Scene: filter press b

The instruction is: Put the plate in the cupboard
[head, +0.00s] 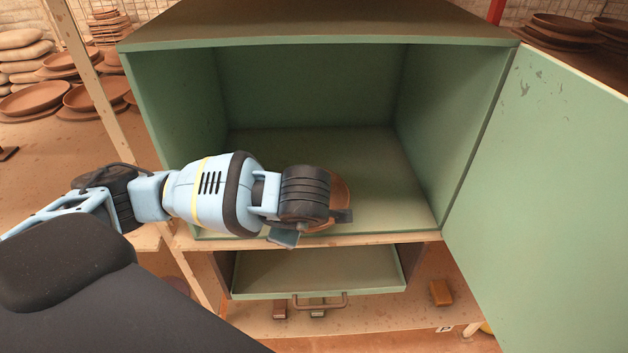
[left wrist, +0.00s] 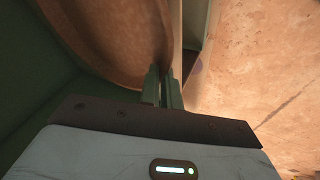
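The green cupboard (head: 310,85) stands open in the head view, its door (head: 550,160) swung out to the right. My left gripper (head: 315,226) is at the front of its opening, low, near the floor edge. The brown round plate (head: 341,192) shows just behind that gripper, mostly hidden by it. In the left wrist view the plate (left wrist: 115,40) fills the upper left, tilted, and its rim reaches the fingers (left wrist: 164,90). The fingers are close together, apparently shut on the rim. Whether the plate touches the cupboard floor is hidden. My right gripper is not in view.
The cupboard interior holds nothing else visible. Below it is a green drawer (head: 320,272) with a handle, and an orange-brown block (head: 441,292) on the lower shelf. Stacked brown plates (head: 35,98) stand at the left; more plates (head: 565,27) are behind at the right.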

